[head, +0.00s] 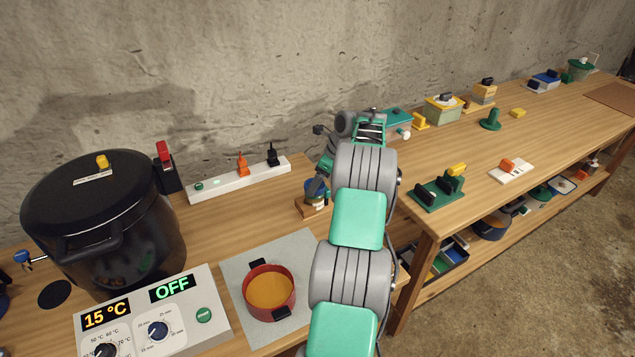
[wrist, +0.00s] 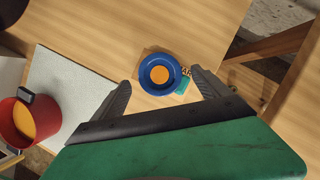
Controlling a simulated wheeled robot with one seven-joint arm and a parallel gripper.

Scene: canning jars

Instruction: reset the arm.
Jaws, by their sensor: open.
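My arm reaches away from me across the wooden bench, and my gripper (head: 318,184) is at its far end, partly hidden by the arm. In the wrist view my gripper (wrist: 165,90) is open, its two dark fingers apart with nothing held. A small round blue-rimmed jar (wrist: 146,73) with orange contents lies ahead of the fingertips, roughly centred between them. In the head view the jar (head: 314,198) stands on a small wooden block just below my gripper. I cannot tell whether the fingers touch it.
A red pot (head: 269,290) with orange contents stands on a pale mat (head: 240,263). A black canner (head: 110,225) and a control panel (head: 190,325) are on the left. A power strip (head: 215,183) lies near the wall. A second bench (head: 545,135) with several items extends right.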

